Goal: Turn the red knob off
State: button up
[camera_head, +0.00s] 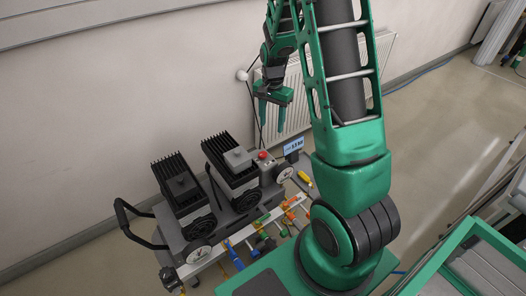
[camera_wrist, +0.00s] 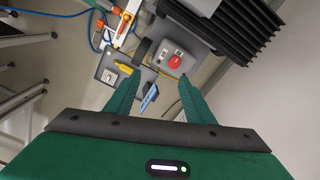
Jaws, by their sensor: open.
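The red knob (camera_head: 263,155) sits on a small grey box at the right end of the black-finned machine on the cart. In the wrist view the red knob (camera_wrist: 175,61) shows on top of its grey box (camera_wrist: 172,57), beyond and between my fingertips. My gripper (camera_head: 270,98) hangs above and behind the cart's right end, fingers pointing down. In the wrist view my gripper (camera_wrist: 158,72) has its two green fingers spread apart with nothing between them. It does not touch the knob. The knob's exact turn position is too small to tell.
The finned machine (camera_head: 231,160) has a second finned block (camera_head: 178,187) to its left. A blue display sign (camera_head: 294,145) stands right of the knob. Several tools lie along the cart's front. A radiator (camera_head: 297,98) and wall are behind; floor is open at right.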

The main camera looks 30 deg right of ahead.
jog(key=m, duration=0.1)
send_over(263, 153)
notch_tip(263, 153, down, 8)
notch_tip(263, 153, down, 11)
jog(key=shift+a+r, duration=0.1)
